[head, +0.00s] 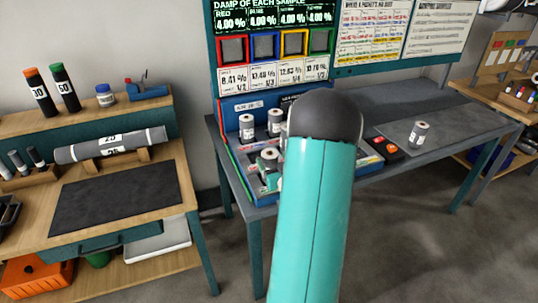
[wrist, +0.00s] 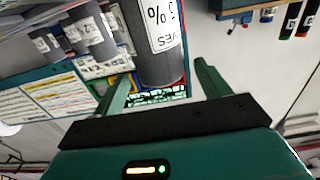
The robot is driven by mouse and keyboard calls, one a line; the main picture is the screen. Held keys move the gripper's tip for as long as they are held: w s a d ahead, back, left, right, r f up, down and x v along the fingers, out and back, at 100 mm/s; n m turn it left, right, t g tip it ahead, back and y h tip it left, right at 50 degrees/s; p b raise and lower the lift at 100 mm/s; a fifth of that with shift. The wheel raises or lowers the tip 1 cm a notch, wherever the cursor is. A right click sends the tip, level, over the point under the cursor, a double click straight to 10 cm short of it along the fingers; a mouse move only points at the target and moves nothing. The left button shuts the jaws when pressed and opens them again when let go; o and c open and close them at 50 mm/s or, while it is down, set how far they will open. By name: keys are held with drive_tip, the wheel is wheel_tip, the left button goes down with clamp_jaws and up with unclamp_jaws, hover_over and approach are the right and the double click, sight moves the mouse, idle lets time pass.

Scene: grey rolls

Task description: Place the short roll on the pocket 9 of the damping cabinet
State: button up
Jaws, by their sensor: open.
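The damping cabinet (head: 214,60) stands at the back, with a display and colour-framed windows above and a blue base below. Several short grey rolls with white labels (head: 246,128) stand on its blue base; which pocket is 9 I cannot read. One short roll (head: 420,133) stands alone on the grey bench mat to the right. In the wrist view my gripper (wrist: 163,72) is open, its two green fingers apart. A labelled grey roll (wrist: 158,60) shows between and beyond the fingers; I cannot tell whether they touch it. In the head view my teal arm hides part of the base.
A wooden bench at left carries a long grey roll (head: 110,145) on a cradle and a dark mat (head: 115,192). Bottles (head: 66,87) stand on its shelf. Red buttons (head: 384,146) sit on the grey bench (head: 460,125), whose right part is mostly clear.

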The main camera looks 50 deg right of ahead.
drive_tip(key=v, duration=0.7)
drive_tip(key=w+a+r+n+g+y, duration=0.1)
drive_tip(key=w+a+r+g+y, duration=0.1)
drive_tip(key=w+a+r, duration=0.45)
drive_tip(key=w+a+r+n+g+y, duration=0.15)
drive_tip(key=w+a+r, duration=0.25)
drive_tip(key=a, duration=0.6)
drive_tip(key=s+a+r+n+g+y, duration=0.2)
drive_tip(key=s+a, duration=0.5)
drive_tip(key=a, duration=0.6)
drive_tip(key=s+a+r+n+g+y, duration=0.1)
drive_tip(key=s+a+r+g+y, duration=0.2)
drive_tip(key=s+a, duration=0.5)
drive_tip(key=a+g, duration=0.1)
drive_tip(key=a, duration=0.4)
drive_tip(key=shift+n+y, duration=0.35)
drive_tip(key=shift+s+d, duration=0.1)
